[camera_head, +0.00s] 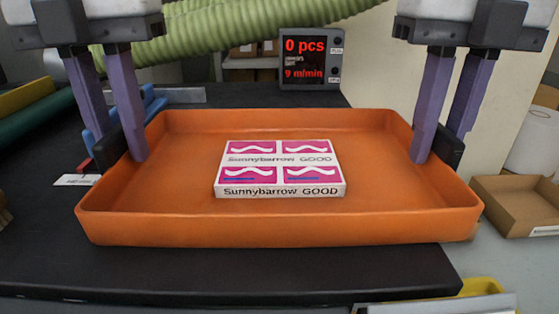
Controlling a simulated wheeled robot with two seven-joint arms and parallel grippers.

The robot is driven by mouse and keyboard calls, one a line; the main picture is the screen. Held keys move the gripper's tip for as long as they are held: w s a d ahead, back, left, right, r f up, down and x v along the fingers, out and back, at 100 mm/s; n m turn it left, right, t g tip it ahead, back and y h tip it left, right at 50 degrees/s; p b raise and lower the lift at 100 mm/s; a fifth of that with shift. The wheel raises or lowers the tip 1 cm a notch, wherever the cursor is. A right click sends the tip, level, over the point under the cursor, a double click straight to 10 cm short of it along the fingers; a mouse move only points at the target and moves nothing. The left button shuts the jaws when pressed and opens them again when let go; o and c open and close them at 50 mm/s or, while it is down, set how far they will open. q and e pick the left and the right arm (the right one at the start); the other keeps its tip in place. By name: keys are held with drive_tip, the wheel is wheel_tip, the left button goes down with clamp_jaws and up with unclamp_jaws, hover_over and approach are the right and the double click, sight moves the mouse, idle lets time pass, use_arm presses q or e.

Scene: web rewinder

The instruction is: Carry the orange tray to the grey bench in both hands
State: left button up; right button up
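The orange tray (290,225) is level in the middle of the view, above or on a black-topped surface (250,275); I cannot tell whether its base touches. A white and pink box (280,168) marked "Sunnybarrow GOOD" lies flat inside it. My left gripper (122,155) straddles the tray's left wall, one purple finger inside and one outside, and looks closed on it. My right gripper (433,155) straddles the right wall in the same way and looks closed on it. I cannot make out a grey bench.
A display (311,59) reading "0 pcs" stands behind the tray, with a ribbed green hose (220,35) at the back. A blue part (150,102) is behind the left gripper. An open cardboard box (515,205) and a white roll (537,140) are at right.

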use_arm(q)
clamp_jaws()
use_arm(e)
clamp_jaws()
use_arm(q)
drive_tip(key=shift+r, duration=0.1)
use_arm(e)
drive_tip(key=shift+r, duration=0.1)
